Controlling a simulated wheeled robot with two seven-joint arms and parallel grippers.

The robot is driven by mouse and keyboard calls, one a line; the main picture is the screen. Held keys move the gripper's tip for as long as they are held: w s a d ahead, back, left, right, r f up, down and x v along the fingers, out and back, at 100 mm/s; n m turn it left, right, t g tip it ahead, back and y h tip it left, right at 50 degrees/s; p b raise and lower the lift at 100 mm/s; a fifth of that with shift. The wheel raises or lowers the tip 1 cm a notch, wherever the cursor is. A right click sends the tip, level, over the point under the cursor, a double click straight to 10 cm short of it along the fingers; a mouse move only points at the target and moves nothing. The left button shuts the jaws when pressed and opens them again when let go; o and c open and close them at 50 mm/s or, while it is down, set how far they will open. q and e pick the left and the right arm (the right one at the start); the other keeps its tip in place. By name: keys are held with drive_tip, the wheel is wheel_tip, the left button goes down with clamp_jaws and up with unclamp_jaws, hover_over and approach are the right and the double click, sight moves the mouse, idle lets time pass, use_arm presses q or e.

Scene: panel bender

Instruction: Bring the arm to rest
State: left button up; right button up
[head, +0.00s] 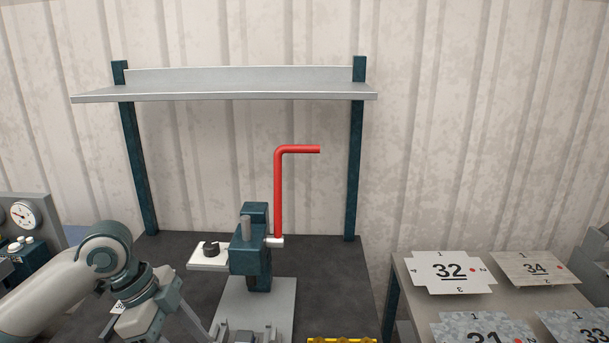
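My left arm comes in from the lower left, and its gripper (172,318) hangs low over the dark workbench, to the left of the bender's base. The gripper's fingertips run toward the bottom edge, and I cannot tell whether they are open or shut. I see nothing clearly held in it. The panel bender (250,250) stands upright on the bench, with a red L-shaped lever (279,195) pointing up and bent to the right at the top. My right gripper is not in view.
A grey shelf (225,95) on two dark posts spans above the bench. On the right, a side table (400,272) bears numbered metal sheets, among them 32 (450,290) and 34 (535,283). A gauge panel (25,215) stands far left. A yellow-edged item (342,340) shows at the bottom.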

use_arm(q)
drive_tip(key=s+d+f+n+t, duration=0.1)
drive_tip(key=s+d+f+n, duration=0.25)
drive_tip(key=f, duration=0.55)
drive_tip(key=s+d+f+n+t, duration=0.2)
drive_tip(key=s+d+f+n, duration=0.15)
drive_tip(key=f, duration=0.55)
drive_tip(key=s+a+f+n+y, duration=0.2)
drive_tip(key=s+a+f+n, duration=0.3)
drive_tip(key=s, duration=0.4)
drive_tip(key=s+a+f+n+y, duration=0.2)
drive_tip(key=s+a+f+n, duration=0.25)
drive_tip(key=s, duration=0.35)
wheel_tip(320, 180, down, 30)
drive_tip(key=s+g, duration=0.1)
drive_tip(key=s, duration=0.1)
drive_tip(key=s+a+f+g, duration=0.1)
drive_tip(key=s+a+f, duration=0.2)
drive_tip(key=s+f, duration=1.4)
drive_tip(key=shift+s+f+m+y+b, duration=0.3)
drive_tip(key=shift+s+m+b, duration=0.1)
drive_tip(key=shift+s+m, duration=0.05)
